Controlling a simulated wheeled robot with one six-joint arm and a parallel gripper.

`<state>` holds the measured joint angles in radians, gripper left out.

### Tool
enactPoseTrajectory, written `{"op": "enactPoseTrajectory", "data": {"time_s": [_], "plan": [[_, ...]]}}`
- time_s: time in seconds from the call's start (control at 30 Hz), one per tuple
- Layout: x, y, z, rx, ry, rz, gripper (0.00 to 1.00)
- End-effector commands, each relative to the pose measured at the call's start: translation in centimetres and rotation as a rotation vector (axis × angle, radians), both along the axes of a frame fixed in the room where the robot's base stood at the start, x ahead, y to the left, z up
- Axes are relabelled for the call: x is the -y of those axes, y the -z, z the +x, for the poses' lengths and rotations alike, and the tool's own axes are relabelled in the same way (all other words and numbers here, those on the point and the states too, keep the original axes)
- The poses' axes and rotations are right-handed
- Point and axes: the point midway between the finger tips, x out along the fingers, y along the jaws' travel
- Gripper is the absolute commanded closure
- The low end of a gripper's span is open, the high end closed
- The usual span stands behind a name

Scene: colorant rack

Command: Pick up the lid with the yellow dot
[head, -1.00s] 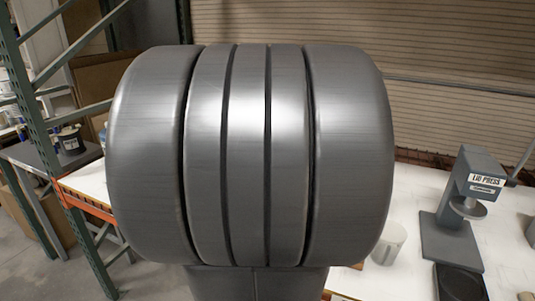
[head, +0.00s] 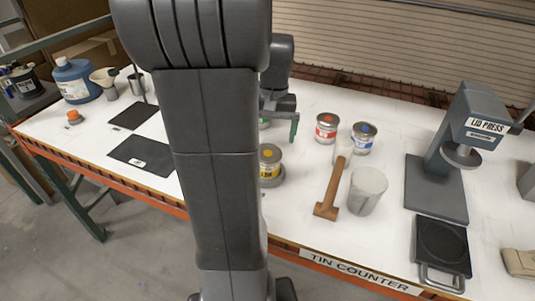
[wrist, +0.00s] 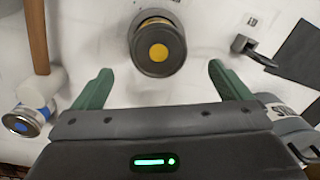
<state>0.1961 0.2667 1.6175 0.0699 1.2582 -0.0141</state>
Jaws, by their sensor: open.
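The lid with the yellow dot (wrist: 158,53) is a dark grey disc on top of a tin, near the top centre of the wrist view. In the head view the yellow-labelled tin (head: 270,165) stands on the white counter, partly hidden by my arm. My gripper (wrist: 160,68) is open, its two green fingers spread to the left and right of the lid in the wrist view, with nothing held. In the head view one green finger (head: 294,127) shows behind the tin; the rest is hidden by my arm. I cannot tell the gripper's height above the lid.
A red-dot tin (head: 326,128), a blue-dot tin (head: 363,138), a mallet (head: 332,188) and a pale cup (head: 367,190) stand right of the yellow tin. The lid press (head: 437,185) is farther right. Dark mats (head: 135,115) lie on the left.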

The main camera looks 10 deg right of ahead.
Motion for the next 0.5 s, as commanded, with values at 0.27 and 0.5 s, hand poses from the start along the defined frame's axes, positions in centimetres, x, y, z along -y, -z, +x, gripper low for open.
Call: {"op": "enactPoseTrajectory", "data": {"time_s": [0.27,0.5], "plan": [[-0.1,2.8,-0.2,-0.005,0.000,0.001,0.03],[-0.3,5.5,-0.2,-0.002,0.000,0.000,0.03]]}}
